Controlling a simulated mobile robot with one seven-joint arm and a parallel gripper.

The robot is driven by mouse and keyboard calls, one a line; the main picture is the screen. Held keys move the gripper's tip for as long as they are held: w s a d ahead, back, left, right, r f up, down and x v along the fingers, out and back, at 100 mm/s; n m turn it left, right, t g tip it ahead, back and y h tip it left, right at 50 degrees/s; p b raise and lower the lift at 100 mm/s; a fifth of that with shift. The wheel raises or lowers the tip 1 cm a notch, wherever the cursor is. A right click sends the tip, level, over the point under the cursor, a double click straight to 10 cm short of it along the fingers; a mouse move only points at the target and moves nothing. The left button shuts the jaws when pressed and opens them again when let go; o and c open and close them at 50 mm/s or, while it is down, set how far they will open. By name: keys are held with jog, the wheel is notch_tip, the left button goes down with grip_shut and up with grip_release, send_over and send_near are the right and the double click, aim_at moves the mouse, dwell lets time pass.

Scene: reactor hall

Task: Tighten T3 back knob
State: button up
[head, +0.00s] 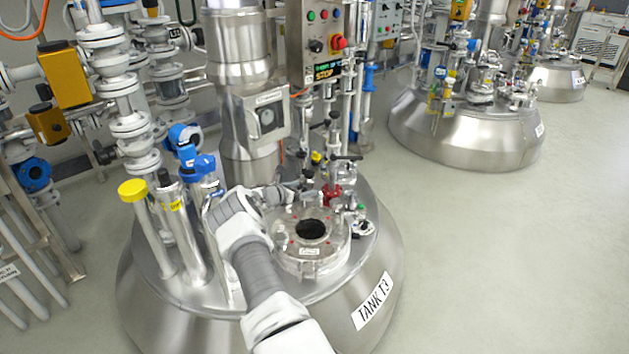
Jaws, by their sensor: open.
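Tank T3 (345,325) is a steel vessel with a domed top, labelled "TANK T3" on its front right. On its top is a round flanged hatch (300,262) with a dark opening in its middle and small red marks on the ring. My arm reaches in from the bottom and bends right, behind the hatch. My gripper (303,188) is small in this view, at the back edge of the hatch, and is open. I cannot make out the back knob; the gripper and fittings crowd that spot. Whether the gripper touches it cannot be told.
A red valve (331,194) stands just right of my gripper. A control box (322,40) reading "STOP" hangs above. A blue-topped fitting (190,150) and a yellow-capped pipe (145,225) stand left of my arm. Another tank (470,140) is behind; the floor at right is clear.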

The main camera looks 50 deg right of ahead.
jog(key=shift+s+d+r+p, duration=0.25)
jog(key=shift+s+r, duration=0.2)
jog(key=shift+s, duration=0.3)
jog(key=shift+s+d+r+p, duration=0.2)
jog(key=shift+s+d+r, duration=0.1)
jog(key=shift+s+r, duration=0.3)
jog(key=shift+s+d+r+p, duration=0.25)
jog(key=shift+s+r, duration=0.1)
jog(key=shift+s, duration=0.5)
